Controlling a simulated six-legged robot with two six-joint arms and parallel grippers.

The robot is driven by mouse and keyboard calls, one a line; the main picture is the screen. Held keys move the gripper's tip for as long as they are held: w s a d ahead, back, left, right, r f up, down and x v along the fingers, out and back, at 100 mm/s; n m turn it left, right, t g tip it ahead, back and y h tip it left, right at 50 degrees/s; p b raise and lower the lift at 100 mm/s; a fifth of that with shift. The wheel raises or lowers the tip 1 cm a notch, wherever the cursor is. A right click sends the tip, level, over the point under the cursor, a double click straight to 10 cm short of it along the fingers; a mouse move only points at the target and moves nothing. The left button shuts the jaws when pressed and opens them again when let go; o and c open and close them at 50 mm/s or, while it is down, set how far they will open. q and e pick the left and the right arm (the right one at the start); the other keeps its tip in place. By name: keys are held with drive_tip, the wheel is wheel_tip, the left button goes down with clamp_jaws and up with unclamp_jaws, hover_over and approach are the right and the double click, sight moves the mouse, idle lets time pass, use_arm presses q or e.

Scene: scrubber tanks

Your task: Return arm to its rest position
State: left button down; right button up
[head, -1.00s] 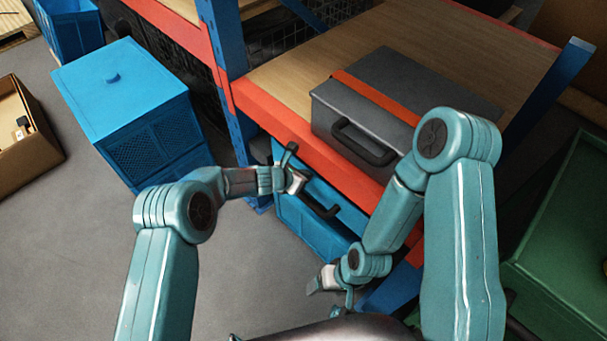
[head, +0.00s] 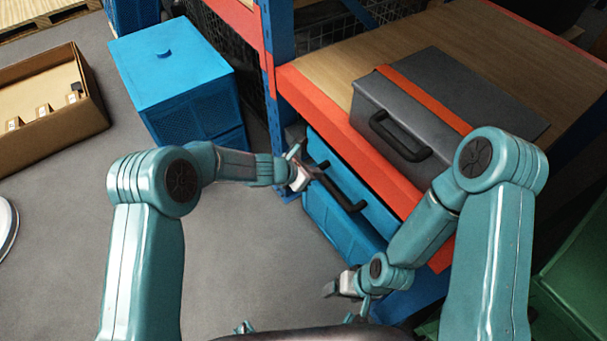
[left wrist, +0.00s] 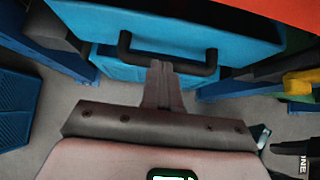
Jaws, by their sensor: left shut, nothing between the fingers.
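My left arm reaches in from the left in the head view, bent at its teal elbow. Its gripper (head: 302,173) is shut and empty, close to the black handle (head: 345,193) of a blue case (head: 335,218) under the shelf. In the left wrist view the shut fingers (left wrist: 160,72) appear in front of the blue case (left wrist: 180,25) and overlap its black handle (left wrist: 205,67); contact cannot be told. My right arm is bent downward at the right. Its gripper (head: 338,287) is low, near the shelf's lower front, and its finger gap is unclear.
A grey case (head: 450,105) with an orange strap lies on the wooden shelf (head: 335,62), behind an orange beam (head: 340,130). A blue bin (head: 175,80) stands left of the blue upright. An open cardboard box (head: 50,105) is far left.

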use_arm(q)
drive_tip(key=s+a+r+y+p, duration=0.15)
drive_tip(key=s+a+p, duration=0.25)
drive_tip(key=a, duration=0.6)
drive_tip(key=s+a+f+m+g+y+p, duration=0.1)
drive_tip(key=s+a+m, duration=0.3)
drive_tip(key=s+m, duration=0.7)
drive_tip(key=s+a+f+m+g+y+p, duration=0.2)
drive_tip(key=s+a+m, duration=0.3)
drive_tip(key=s+m, duration=0.6)
drive_tip(key=s+f+g, duration=0.1)
drive_tip(key=s, duration=0.2)
drive_tip(key=shift+s+f, duration=0.25)
drive_tip(key=shift+s, duration=0.05)
